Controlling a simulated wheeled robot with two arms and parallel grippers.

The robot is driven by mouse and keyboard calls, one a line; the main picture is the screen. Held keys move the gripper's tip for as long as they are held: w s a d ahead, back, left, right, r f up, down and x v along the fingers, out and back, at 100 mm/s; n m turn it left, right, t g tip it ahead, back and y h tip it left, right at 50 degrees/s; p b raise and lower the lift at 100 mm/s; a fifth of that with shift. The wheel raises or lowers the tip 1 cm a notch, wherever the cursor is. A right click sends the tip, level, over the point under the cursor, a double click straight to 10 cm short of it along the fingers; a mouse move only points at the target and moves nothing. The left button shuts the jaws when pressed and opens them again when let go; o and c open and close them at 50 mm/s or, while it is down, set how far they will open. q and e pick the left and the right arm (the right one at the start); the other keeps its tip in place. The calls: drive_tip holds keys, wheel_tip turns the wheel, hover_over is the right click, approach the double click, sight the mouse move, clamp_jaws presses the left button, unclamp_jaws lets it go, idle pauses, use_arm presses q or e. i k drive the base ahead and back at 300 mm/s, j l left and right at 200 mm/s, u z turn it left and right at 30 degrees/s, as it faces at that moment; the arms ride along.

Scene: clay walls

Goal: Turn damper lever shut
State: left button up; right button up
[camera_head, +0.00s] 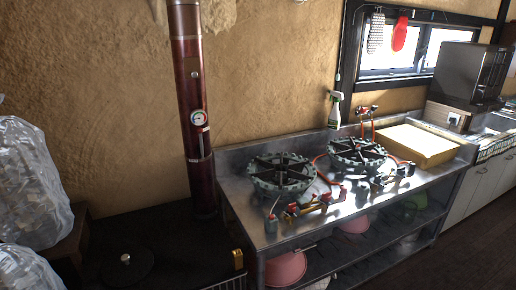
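A dark red stove pipe (190,90) rises against the clay wall, left of the metal table. A round dial gauge (197,118) sits on its front. A small light-coloured piece (204,130) shows just below the gauge at the pipe's right side. It may be the damper lever, but it is too small to tell its shape or angle. A small round knob (194,75) is higher on the pipe. The pipe's foot stands at the back of a black stove top (170,240). Neither of my grippers is in view.
A metal table (245,205) with gas burners (282,174), valves and hoses stands right of the pipe. Clear plastic bags (35,190) are at the left edge. A round lid with a knob (125,258) is on the stove. A brass-coloured piece (238,259) is at the stove's right edge.

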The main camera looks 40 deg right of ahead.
sight(201, 144)
drive_tip(key=z, duration=0.85)
